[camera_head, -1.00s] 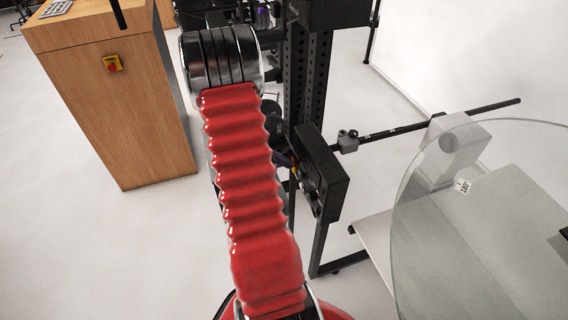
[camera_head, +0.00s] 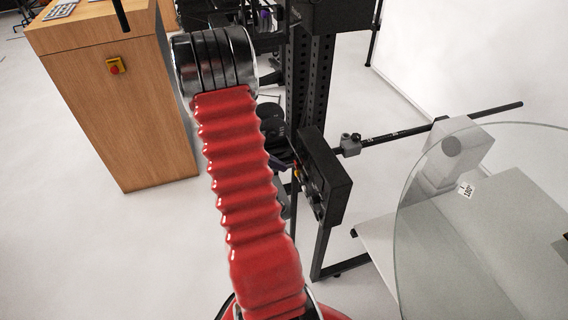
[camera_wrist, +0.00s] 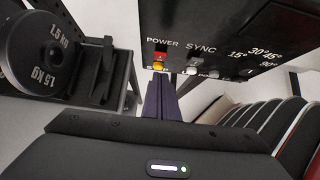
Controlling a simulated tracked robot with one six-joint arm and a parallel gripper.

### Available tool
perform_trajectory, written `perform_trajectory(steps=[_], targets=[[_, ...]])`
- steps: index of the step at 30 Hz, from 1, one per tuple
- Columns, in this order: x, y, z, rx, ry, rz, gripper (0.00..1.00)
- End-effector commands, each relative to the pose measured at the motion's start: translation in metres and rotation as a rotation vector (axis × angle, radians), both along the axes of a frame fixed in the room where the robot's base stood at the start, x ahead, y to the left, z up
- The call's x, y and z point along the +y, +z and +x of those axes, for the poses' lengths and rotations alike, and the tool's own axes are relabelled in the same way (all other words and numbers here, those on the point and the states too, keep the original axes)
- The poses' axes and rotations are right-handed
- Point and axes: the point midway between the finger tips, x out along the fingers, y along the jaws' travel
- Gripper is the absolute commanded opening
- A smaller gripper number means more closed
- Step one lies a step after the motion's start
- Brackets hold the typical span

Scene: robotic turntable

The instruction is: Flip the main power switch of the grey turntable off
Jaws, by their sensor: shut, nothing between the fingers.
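The control box (camera_head: 328,182) of the turntable is black and mounted on a dark metal upright. In the wrist view its underside panel (camera_wrist: 225,30) shows white labels, including POWER and SYNC. A small red and yellow power switch (camera_wrist: 160,60) sits under the POWER label. My gripper (camera_wrist: 158,76) is shut and empty, its dark purple fingers pointing up at the panel. The fingertips overlap the lower edge of the switch in this view; I cannot tell whether they touch it. In the head view my red arm hides most of the gripper.
A clear round disc (camera_head: 412,220) stands over a pale table at the right. A black bar (camera_head: 400,130) runs from the upright. Dark weight plates (camera_wrist: 38,52) hang close on the left in the wrist view. A wooden desk (camera_head: 120,110) stands at the left.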

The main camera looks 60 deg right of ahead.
Motion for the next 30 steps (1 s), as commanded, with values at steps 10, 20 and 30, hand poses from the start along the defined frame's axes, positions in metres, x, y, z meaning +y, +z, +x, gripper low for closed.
perform_trajectory(steps=[10, 20, 30], targets=[[0.036, 0.028, 0.035, -0.003, 0.001, -0.001, 0.00], [0.062, 0.055, 0.061, 0.000, -0.001, 0.000, 0.00], [0.065, 0.058, 0.064, 0.000, -0.003, 0.000, 0.00]])
